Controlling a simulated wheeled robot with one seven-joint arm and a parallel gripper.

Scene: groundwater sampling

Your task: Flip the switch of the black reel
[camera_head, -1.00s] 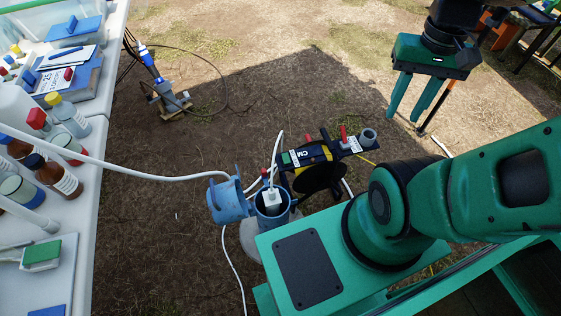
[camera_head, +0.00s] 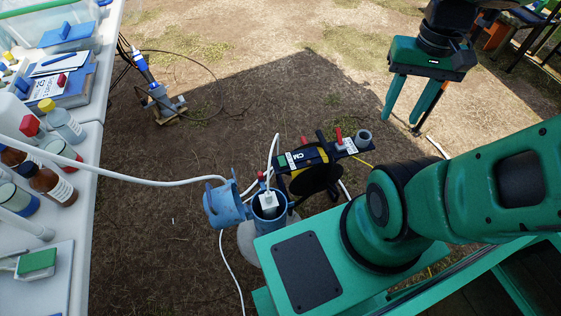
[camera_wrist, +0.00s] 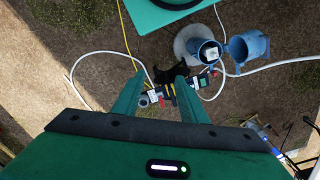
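The black reel (camera_head: 314,181) stands on the ground left of my arm's base, with a dark panel (camera_head: 318,157) on top carrying a label, a green patch and a red lever-like part (camera_head: 338,136). Which part is the switch I cannot tell. In the wrist view the reel's panel (camera_wrist: 186,89) shows small and far off, between and beyond my fingertips. My gripper (camera_head: 400,119) is open and empty, held in the air to the right of the reel and apart from it. Its green fingers also show in the wrist view (camera_wrist: 155,82).
A blue well pipe (camera_head: 270,206) with an open blue cap (camera_head: 226,204) stands just left of the reel. A white hose (camera_head: 150,182) runs from it to the white table (camera_head: 85,170) with bottles. A pump (camera_head: 165,103) stands behind on bare ground.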

